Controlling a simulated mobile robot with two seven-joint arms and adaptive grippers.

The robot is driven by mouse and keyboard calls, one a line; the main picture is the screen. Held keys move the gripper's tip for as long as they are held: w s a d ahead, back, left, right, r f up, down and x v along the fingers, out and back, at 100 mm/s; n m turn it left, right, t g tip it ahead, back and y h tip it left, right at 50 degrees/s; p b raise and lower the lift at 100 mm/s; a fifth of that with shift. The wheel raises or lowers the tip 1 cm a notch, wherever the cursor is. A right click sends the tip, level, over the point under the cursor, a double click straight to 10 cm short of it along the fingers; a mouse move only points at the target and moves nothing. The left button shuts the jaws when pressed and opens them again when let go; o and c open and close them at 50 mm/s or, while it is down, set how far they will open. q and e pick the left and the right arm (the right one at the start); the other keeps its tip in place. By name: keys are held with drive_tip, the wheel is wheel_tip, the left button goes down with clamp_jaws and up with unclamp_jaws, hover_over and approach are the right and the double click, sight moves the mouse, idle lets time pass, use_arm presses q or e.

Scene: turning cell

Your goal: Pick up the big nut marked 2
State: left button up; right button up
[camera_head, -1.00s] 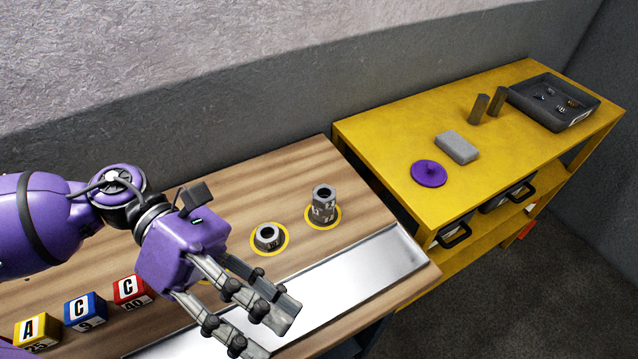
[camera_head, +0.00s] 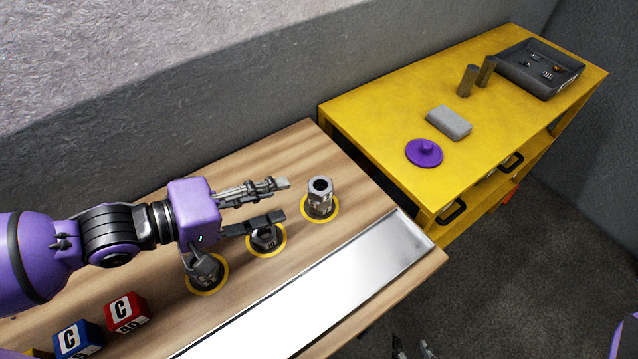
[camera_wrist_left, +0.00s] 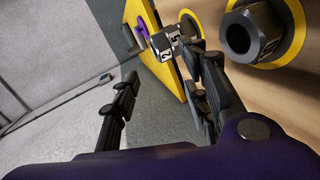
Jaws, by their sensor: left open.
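A tall metal hex piece (camera_head: 320,198) stands in the far yellow ring on the wooden bench. In the left wrist view this far piece (camera_wrist_left: 165,47) shows a 2 and what looks like a 5 on its faces. A second nut (camera_head: 266,241) stands in the middle ring, partly behind a finger of my left gripper. It looks large in the left wrist view (camera_wrist_left: 240,38). A third nut (camera_head: 204,272) is in the near ring, its number unclear. My left gripper (camera_head: 284,199) is open and empty, its fingertips left of the far piece, apart from it.
A metal strip (camera_head: 320,290) runs along the bench front. Lettered blocks (camera_head: 125,312) stand at the lower left. The yellow table (camera_head: 385,130) holds a purple disc (camera_head: 424,153), a grey block (camera_head: 449,122), two cylinders and a dark tray (camera_head: 540,90). Dark tips of my right gripper (camera_head: 412,349) show at the bottom.

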sight(309, 192)
use_arm(q)
drive_tip(key=shift+w+d+n, duration=0.1)
drive_tip(key=shift+d+n, duration=0.2)
drive_tip(key=shift+d, duration=0.15)
drive_tip(key=shift+x, duration=0.9)
drive_tip(key=shift+s+f+p+x, duration=0.1)
drive_tip(key=shift+x, duration=0.8)
drive_tip(key=shift+s+f+p+x, duration=0.1)
drive_tip(key=shift+s+p+x, duration=0.05)
drive_tip(key=shift+x, duration=0.7)
drive_tip(key=shift+s+f+p+x, duration=0.1)
drive_tip(key=shift+x, duration=0.8)
drive_tip(key=shift+c, duration=0.5)
clamp_jaws()
